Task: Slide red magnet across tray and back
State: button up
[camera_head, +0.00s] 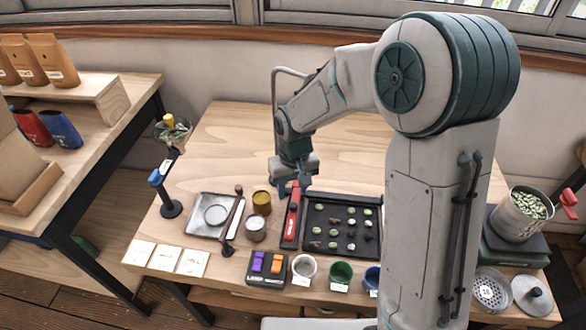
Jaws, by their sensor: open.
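The red magnet (293,218) is a long red bar with a small pale label. It lies along the left side of the black tray (341,253), its length running from near to far. Several green and dark beans (351,222) sit spaced apart on the tray to its right. My gripper (293,186) points down at the far end of the red magnet and is open. I cannot tell whether its fingers touch the magnet or stand around it.
In front are a block holder (266,280) and several cups (341,272). A pot of beans (520,212) stands right. The table's back is clear.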

aim_at(293, 204)
notch_tip(293, 204, up, 8)
jog(key=shift+d, duration=0.1)
dwell(0.6)
jog(key=s+d+r+m+t, duration=0.1)
jog(key=s+d+r+m, duration=0.1)
jog(key=s+d, duration=0.6)
jog(key=s+d+r+m+t, duration=0.2)
jog(key=s+d+r, duration=0.1)
jog(key=s+d, duration=0.5)
jog(key=shift+r, duration=0.4)
jog(key=shift+d, duration=0.1)
dwell(0.3)
jog(key=shift+c, duration=0.7)
jog(key=shift+s, duration=0.1)
